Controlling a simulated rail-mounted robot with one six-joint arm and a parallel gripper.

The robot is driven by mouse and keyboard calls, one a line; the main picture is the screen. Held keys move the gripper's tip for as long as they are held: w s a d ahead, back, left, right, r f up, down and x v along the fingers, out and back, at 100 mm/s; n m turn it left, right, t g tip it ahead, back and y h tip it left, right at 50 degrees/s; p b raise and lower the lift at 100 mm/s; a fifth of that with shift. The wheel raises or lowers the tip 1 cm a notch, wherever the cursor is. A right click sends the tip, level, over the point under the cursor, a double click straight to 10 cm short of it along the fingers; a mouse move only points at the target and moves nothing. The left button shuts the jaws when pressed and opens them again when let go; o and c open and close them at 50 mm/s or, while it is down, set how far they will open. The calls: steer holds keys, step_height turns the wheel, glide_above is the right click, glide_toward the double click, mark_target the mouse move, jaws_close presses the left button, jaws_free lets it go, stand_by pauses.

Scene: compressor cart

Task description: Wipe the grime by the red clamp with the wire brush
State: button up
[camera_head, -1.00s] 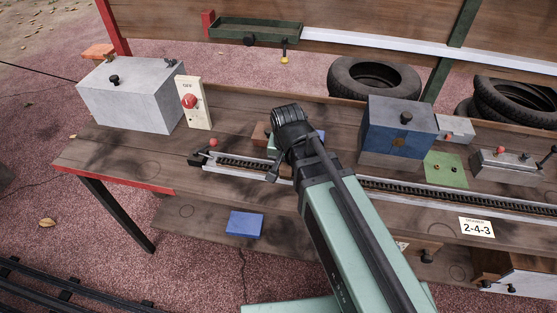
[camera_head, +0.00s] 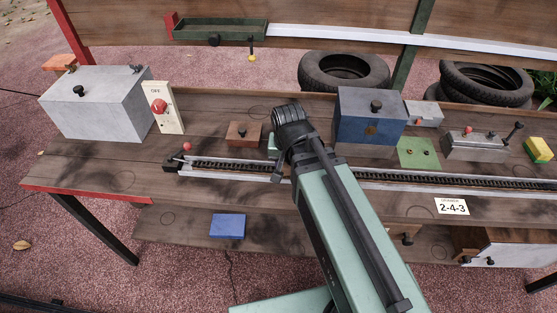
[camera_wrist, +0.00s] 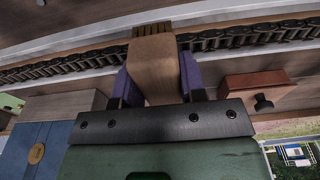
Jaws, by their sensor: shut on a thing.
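My gripper (camera_wrist: 156,82) has purple fingers, shut on a tan wooden block-like piece, likely the brush's handle (camera_wrist: 153,68). In the head view my arm hides the fingers and brush. A small red ball on a dark fitting, possibly the red clamp (camera_head: 187,147), is at the rail's left end, left of my gripper. Dark smudges lie on the bench left of it; I cannot tell grime from shadow.
A red-brown block with a black knob (camera_head: 243,134) stands just left of my wrist. A grey box (camera_head: 97,105) and red switch panel (camera_head: 163,110) stand at the left. A blue box (camera_head: 370,118) and green plate (camera_head: 418,153) are at the right. The left bench top is mostly clear.

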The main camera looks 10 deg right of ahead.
mark_target(238, 165)
steer(key=shift+s+d, duration=0.2)
steer(key=shift+d, duration=0.4)
steer(key=shift+c, duration=0.3)
steer(key=shift+w, duration=0.1)
steer(key=shift+w+a+f, duration=0.1)
steer(key=shift+w+a, duration=0.15)
steer(key=shift+a, duration=0.7)
steer(key=shift+w+a, duration=0.25)
steer(key=shift+a, duration=0.65)
steer(key=shift+c, duration=0.4)
steer(key=shift+w+a, duration=0.6)
steer(key=shift+a, duration=1.25)
steer(key=shift+w+a, duration=0.55)
steer(key=shift+a, duration=1.25)
steer(key=shift+w+a, duration=0.6)
steer(key=shift+a, duration=1.25)
step_height(238, 165, up, 6)
steer(key=p, duration=0.6)
